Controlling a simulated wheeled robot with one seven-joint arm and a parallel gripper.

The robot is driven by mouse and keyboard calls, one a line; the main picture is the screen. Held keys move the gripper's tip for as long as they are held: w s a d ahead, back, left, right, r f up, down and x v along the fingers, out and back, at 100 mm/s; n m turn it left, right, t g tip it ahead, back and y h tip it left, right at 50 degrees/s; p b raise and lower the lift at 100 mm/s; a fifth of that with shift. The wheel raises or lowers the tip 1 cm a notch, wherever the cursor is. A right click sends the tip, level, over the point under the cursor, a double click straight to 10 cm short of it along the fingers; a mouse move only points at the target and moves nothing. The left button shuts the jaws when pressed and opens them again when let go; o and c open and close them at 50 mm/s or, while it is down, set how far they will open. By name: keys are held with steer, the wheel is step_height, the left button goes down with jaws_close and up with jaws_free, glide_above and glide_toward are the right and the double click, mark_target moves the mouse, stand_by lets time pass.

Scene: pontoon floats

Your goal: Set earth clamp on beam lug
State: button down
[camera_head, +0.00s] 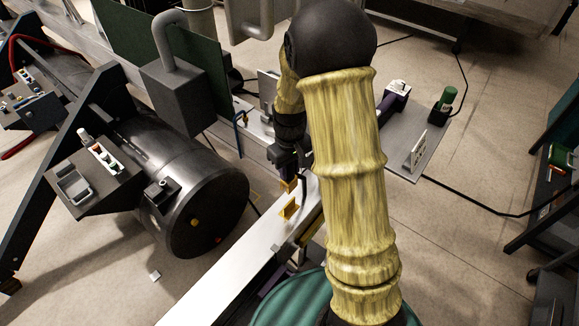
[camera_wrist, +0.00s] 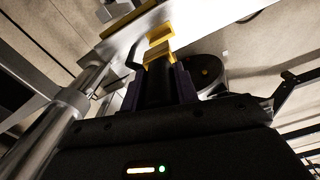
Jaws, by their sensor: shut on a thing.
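My gripper (camera_wrist: 160,88) is shut on the earth clamp, with its two purple fingers on either side of the clamp's dark body (camera_wrist: 160,78). A yellow end of the clamp (camera_wrist: 158,51) points away from the fingers. In the head view, the clamp's yellow tip (camera_head: 288,186) shows below my dark wrist, above the white beam (camera_head: 235,270). A yellow lug (camera_head: 289,208) stands on the beam just in front of the tip; it also shows in the wrist view (camera_wrist: 159,34). Tip and lug look close; I cannot tell whether they touch. My arm hides part of the beam.
A large black float (camera_head: 185,180) lies left of the beam. A grey box with a bent pipe (camera_head: 178,95) stands behind.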

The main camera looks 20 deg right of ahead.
mark_target(290, 186)
steer(key=shift+f+b, duration=2.75)
steer(key=shift+f, duration=1.2)
steer(key=shift+s, duration=0.15)
steer(key=shift+f+b, duration=0.35)
steer(key=shift+f, duration=0.15)
steer(key=shift+f+b, duration=0.9)
steer(key=shift+f, duration=0.35)
steer(key=c, duration=1)
jaws_free()
step_height(290, 186, up, 17)
steer(key=b, duration=0.3)
steer(key=shift+r+b, duration=0.2)
steer(key=shift+b, duration=0.15)
